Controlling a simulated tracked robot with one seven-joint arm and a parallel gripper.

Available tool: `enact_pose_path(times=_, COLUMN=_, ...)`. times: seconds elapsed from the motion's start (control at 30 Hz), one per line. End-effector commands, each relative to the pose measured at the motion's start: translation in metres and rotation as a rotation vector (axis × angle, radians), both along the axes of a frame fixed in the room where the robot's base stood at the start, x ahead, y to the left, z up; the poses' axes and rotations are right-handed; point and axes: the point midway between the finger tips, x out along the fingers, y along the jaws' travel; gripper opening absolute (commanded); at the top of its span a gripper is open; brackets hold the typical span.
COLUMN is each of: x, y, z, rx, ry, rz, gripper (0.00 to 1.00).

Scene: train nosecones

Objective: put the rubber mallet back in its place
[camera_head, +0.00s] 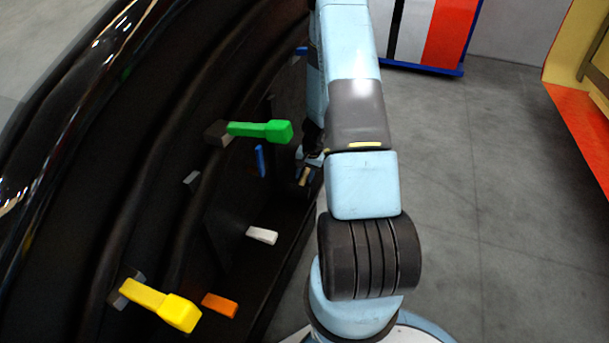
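My arm reaches away from me up the middle of the head view, and my gripper (310,162) is partly hidden beside its dark wrist, close to the black nosecone wall. A small tan piece with dark parts (304,176) shows at the gripper. It could be part of the rubber mallet, but it is too small and dark to tell. I cannot see whether the fingers are open or shut on it. No mallet can be clearly made out elsewhere, and no place for it can be identified.
The curved black nosecone (165,170) fills the left. A green handle (262,131) and a yellow handle (165,305) stick out from it. Small blue, white (262,236) and orange (220,304) pieces sit along it. A striped cabinet (425,35) stands behind. Grey floor at right is clear.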

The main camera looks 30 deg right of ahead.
Motion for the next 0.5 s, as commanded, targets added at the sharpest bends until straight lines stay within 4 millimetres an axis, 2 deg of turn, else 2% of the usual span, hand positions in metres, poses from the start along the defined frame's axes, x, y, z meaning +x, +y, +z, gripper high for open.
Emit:
enact_pose_path(times=0.03, x=0.0000, y=0.0000, z=0.0000, rx=0.000, ry=0.000, rz=0.000, gripper=0.45)
enact_pose_path(times=0.13, x=0.0000, y=0.0000, z=0.0000, rx=0.000, ry=0.000, rz=0.000, gripper=0.54)
enact_pose_path(times=0.5, x=-0.0005, y=-0.0013, z=0.0051, rx=-0.002, ry=0.000, rz=0.001, gripper=0.55)
